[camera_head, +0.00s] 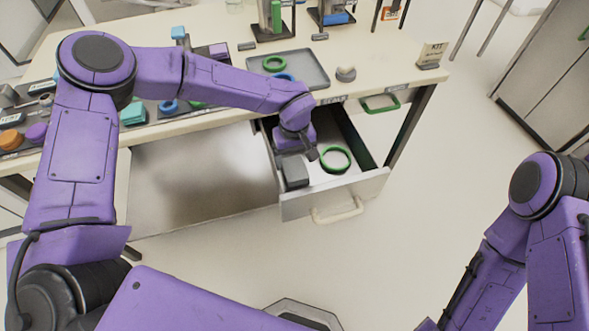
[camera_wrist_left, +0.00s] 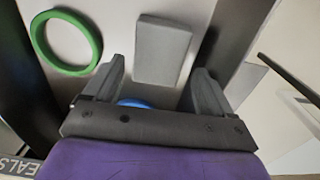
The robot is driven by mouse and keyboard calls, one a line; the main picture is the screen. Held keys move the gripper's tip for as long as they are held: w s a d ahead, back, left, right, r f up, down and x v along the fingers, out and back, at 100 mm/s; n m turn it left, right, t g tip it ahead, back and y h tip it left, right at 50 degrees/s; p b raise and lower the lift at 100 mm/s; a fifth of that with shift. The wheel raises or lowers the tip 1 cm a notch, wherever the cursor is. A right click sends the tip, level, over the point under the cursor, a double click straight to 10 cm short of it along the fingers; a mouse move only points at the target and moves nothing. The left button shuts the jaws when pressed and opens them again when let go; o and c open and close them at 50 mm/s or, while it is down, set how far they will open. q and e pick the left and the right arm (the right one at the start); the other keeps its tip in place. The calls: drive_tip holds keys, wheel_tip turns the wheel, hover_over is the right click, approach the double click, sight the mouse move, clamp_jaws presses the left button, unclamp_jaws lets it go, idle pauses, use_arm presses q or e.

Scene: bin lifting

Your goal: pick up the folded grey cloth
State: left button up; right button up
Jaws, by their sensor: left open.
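The folded grey cloth (camera_head: 295,171) lies in the open drawer (camera_head: 300,207), near its front left corner. In the left wrist view the cloth (camera_wrist_left: 163,50) is a flat grey rectangle just beyond the fingertips. My left gripper (camera_head: 310,152) reaches down into the drawer behind the cloth. In the left wrist view its fingers (camera_wrist_left: 158,70) are spread apart, with nothing held between them. My right arm shows at the right of the head view, but its gripper is out of the picture.
A green ring (camera_head: 335,159) lies in the drawer right of the cloth. A blue thing (camera_wrist_left: 133,103) partly shows behind the gripper fingers. The drawer walls stand close around. A grey tray (camera_head: 300,66) with rings is on the bench above. The floor before the drawer is clear.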

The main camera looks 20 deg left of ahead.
sight(295, 168)
use_arm(q)
wheel_tip(295, 168, down, 4)
drive_tip(key=shift+w+r, duration=0.1)
drive_tip(key=c, duration=0.8)
wheel_tip(295, 168, up, 10)
